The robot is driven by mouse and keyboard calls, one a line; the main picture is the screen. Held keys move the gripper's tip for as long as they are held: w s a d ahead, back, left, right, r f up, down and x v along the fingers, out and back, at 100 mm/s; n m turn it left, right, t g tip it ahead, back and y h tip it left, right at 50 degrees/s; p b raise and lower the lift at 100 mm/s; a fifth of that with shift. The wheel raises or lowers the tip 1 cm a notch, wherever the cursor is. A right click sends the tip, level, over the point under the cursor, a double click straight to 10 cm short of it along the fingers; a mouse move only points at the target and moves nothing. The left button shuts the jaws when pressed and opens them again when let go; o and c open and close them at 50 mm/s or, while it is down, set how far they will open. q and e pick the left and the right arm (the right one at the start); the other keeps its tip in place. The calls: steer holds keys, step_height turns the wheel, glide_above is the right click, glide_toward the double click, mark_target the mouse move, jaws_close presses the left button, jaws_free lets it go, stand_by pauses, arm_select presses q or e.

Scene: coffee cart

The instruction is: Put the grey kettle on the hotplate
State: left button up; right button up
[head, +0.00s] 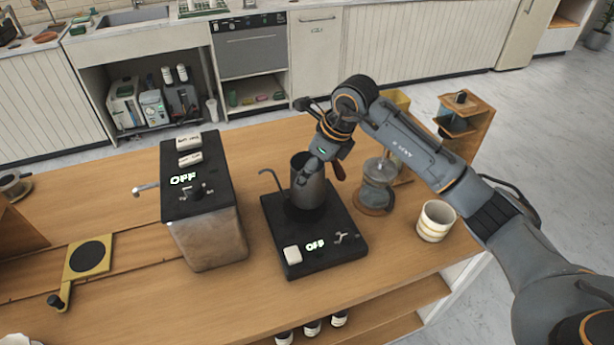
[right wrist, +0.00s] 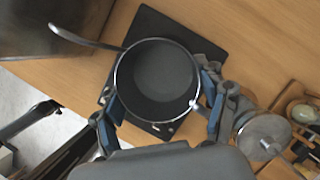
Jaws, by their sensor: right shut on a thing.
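The grey kettle (head: 307,188) is an open-topped pot with a thin curved spout pointing left in the head view. It stands upright over the middle of the black hotplate (head: 283,234); I cannot tell whether its base touches the surface. The hotplate's display reads "Off". My right gripper (head: 328,158) is shut on the kettle from the right and back side. In the right wrist view the kettle's interior (right wrist: 163,70) looks empty and dark, with a finger on each side. The hotplate (right wrist: 150,22) shows beneath it. My left gripper is not in view.
A tall black-topped machine (head: 205,215) stands left of the hotplate. A glass press (head: 376,187) and a cream striped cup (head: 436,221) stand to the right. A wooden stand (head: 462,122) is at the back right. The counter in front of the hotplate is clear.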

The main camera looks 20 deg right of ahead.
steer(key=p+x, duration=0.2)
steer(key=x, duration=0.1)
steer(key=shift+s+d+f, duration=0.15)
steer(key=shift+f, duration=0.25)
steer(key=shift+d, duration=0.1)
steer(key=shift+f, duration=0.25)
steer(key=o, duration=1.6)
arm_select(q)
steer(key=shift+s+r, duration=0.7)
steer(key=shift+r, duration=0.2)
